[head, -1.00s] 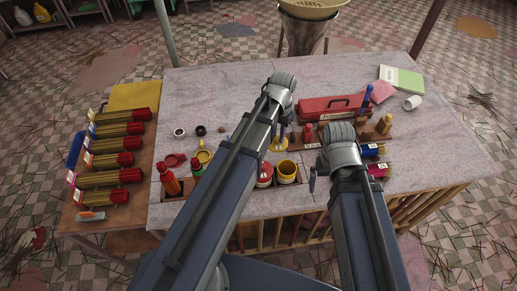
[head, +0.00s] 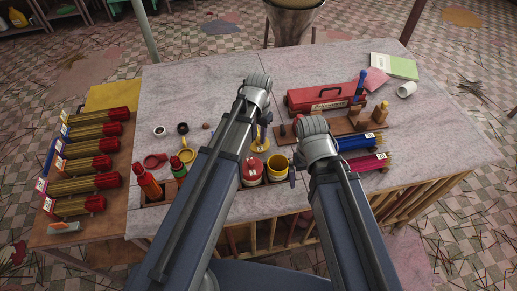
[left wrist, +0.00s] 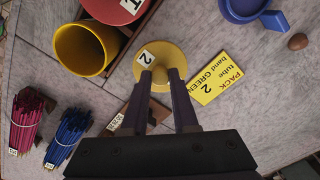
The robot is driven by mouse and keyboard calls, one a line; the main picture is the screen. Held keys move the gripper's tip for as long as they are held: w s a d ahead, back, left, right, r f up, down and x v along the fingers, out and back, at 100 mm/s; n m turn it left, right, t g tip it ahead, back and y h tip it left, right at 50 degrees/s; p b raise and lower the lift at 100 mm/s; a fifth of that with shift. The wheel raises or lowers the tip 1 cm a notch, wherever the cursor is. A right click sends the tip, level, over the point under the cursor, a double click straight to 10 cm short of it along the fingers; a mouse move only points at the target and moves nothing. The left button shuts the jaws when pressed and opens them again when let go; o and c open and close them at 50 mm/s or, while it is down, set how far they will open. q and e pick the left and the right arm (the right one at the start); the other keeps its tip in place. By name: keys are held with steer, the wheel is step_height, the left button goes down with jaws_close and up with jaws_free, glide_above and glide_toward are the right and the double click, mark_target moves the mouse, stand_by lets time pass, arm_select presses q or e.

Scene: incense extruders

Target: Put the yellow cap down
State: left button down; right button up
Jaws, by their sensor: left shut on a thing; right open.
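The yellow cap (left wrist: 173,53) is a round disc with a small knob and a white tag marked 2. In the left wrist view, my left gripper (left wrist: 161,80) is shut on its knob. In the head view, the yellow cap (head: 262,146) is partly hidden by my left arm, with my left gripper (head: 262,132) above it. I cannot tell whether the cap touches the table. The open yellow tube (head: 278,167) stands beside it, nearer to me. My right gripper (head: 292,174) is open, close to the yellow tube's right side, and partly hidden by its arm.
A red-lidded tube (head: 253,168) stands left of the yellow tube. A yellow card (left wrist: 216,85) lies beside the cap in the left wrist view. The table's back left is clear.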

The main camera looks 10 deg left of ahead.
mark_target(259, 144)
arm_select(q)
steer(key=shift+f+b, duration=1.9)
steer(key=shift+f, duration=0.25)
arm_select(e)
steer(key=shift+f, duration=2.15)
arm_select(q)
steer(key=shift+r, duration=0.15)
arm_select(e)
steer(key=shift+r, duration=0.15)
arm_select(q)
steer(key=c, duration=1.2)
jaws_free()
steer(key=shift+f, duration=0.25)
arm_select(e)
steer(key=shift+f, duration=0.2)
arm_select(q)
steer(key=o, duration=0.5)
steer(key=shift+r, duration=0.15)
arm_select(e)
steer(key=shift+r, duration=0.1)
